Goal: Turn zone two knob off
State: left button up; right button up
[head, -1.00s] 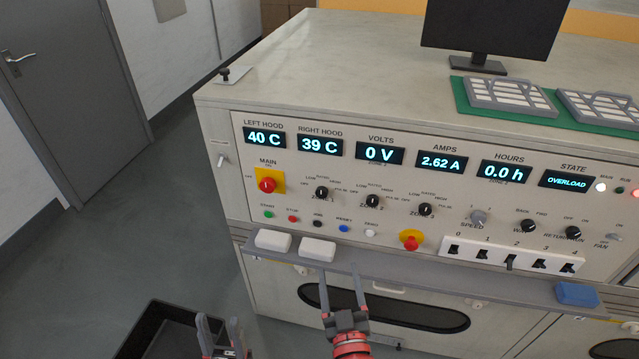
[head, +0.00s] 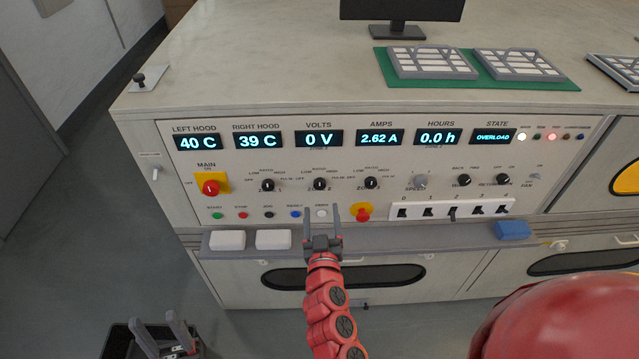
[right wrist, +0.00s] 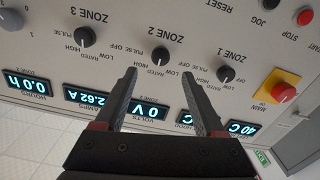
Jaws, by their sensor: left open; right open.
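The zone two knob (head: 320,184) is the black middle one of three zone knobs on the panel; it also shows in the right wrist view (right wrist: 160,56), upside down. Its exact setting is too small to read. My right gripper (head: 322,211) is open and empty, its fingers pointing up at the panel just below the zone two knob. In the right wrist view the open fingers (right wrist: 158,80) have the knob just beyond and between their tips, apart from it. My left gripper (head: 160,332) is open and empty, low at the left, away from the panel.
The zone one knob (head: 268,185) and zone three knob (head: 371,183) flank it. Below are small push buttons and a red emergency button (head: 362,212). A grey ledge (head: 350,240) with white blocks (head: 273,239) juts out under the panel. The state display (head: 493,136) reads OVERLOAD.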

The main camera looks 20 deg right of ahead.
aim_at(320, 187)
jog(key=p+x, duration=0.1)
jog(key=x, duration=0.7)
jog(key=shift+w+p, duration=0.15)
jog(key=shift+p, duration=0.15)
grip_shut()
